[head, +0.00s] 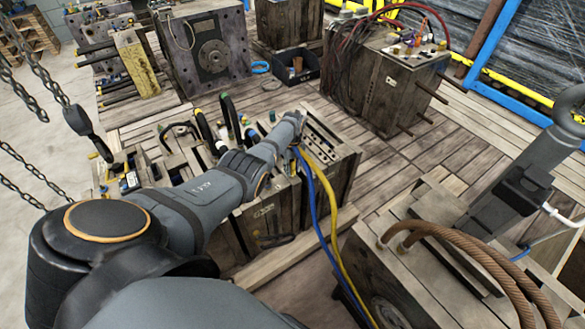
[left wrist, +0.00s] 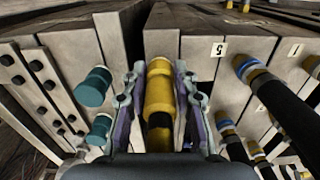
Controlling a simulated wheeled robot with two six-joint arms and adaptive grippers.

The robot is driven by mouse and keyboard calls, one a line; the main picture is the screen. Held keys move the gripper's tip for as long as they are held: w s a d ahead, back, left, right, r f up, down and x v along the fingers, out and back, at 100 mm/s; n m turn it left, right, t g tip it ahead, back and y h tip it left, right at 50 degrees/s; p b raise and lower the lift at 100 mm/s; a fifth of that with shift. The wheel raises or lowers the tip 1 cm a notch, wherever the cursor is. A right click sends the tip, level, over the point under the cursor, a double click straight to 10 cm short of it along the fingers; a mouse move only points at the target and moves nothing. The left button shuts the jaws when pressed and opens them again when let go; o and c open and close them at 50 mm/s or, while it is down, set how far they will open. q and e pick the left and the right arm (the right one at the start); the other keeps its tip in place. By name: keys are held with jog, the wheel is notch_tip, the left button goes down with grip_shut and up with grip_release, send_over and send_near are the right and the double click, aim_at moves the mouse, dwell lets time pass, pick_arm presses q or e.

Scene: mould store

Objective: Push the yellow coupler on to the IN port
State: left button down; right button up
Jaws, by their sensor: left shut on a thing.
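The yellow coupler (left wrist: 159,88) is upright in the middle of the left wrist view, between the two fingers of my left gripper (left wrist: 160,103). The fingers are shut on it. Its far end meets the pale face of a mould block (left wrist: 206,50); whether it is seated on a port there is hidden. No IN marking can be read. In the head view my left gripper (head: 294,124) is over the hose side of the middle mould (head: 338,160), its fingertips and the coupler not clear. A yellow hose (head: 330,203) hangs below it. My right gripper is not in view.
Two teal fittings (left wrist: 94,86) are left of the coupler; black hoses with blue ends (left wrist: 247,69) are to its right. A blue hose (head: 311,207) hangs beside the yellow one. Another mould with brown hoses (head: 470,255) stands at front right. Chains (head: 50,85) hang at left.

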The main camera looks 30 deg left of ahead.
pick_arm(q)
jog(key=shift+f+b, duration=0.35)
jog(key=shift+f, duration=0.1)
dwell(1.0)
jog(key=c, duration=1)
grip_release()
jog(key=shift+o, duration=0.2)
notch_tip(320, 180, up, 12)
